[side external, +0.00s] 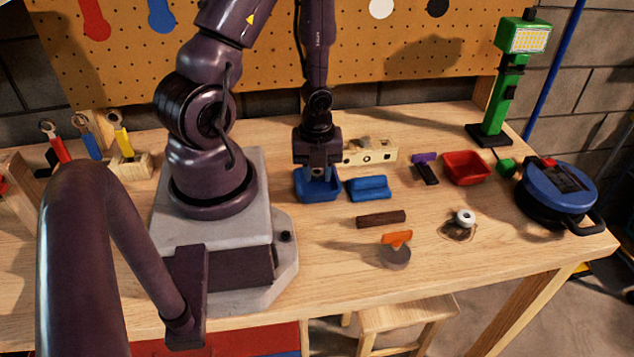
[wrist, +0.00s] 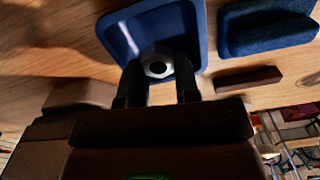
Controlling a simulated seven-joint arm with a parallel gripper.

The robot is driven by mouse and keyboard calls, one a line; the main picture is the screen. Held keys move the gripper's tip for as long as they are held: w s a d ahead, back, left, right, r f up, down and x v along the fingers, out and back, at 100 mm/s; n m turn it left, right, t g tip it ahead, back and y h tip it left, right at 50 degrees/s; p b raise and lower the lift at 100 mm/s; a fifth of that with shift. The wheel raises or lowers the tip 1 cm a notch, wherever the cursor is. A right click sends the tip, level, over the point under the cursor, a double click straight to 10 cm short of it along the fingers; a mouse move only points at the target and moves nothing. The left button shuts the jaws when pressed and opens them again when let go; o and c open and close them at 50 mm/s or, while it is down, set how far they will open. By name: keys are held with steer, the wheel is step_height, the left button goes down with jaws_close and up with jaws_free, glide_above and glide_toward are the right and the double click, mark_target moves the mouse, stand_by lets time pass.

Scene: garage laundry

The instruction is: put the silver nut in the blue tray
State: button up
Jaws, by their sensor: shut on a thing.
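The silver nut (wrist: 158,66) shows in the wrist view between my fingertips, with its dark centre hole facing the camera. My gripper (wrist: 158,88) is shut on it. The blue tray (wrist: 203,25) lies behind the nut in the wrist view. In the side view the blue tray (side external: 318,195) stands on the bench, and my gripper (side external: 318,172) points down over it, with its fingertips at or inside the tray's opening. The nut is hidden in the side view. I cannot tell whether the nut touches the tray floor.
A blue block-like object (side external: 368,188) stands just right of the tray. A wooden block with holes (side external: 370,152) is behind it. A dark brown bar (side external: 381,218) lies in front.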

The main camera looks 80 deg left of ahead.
mark_target(317, 174)
steer(key=shift+f, duration=1.7)
steer(key=shift+f, duration=0.1)
steer(key=o, duration=0.6)
steer(key=shift+o, duration=0.2)
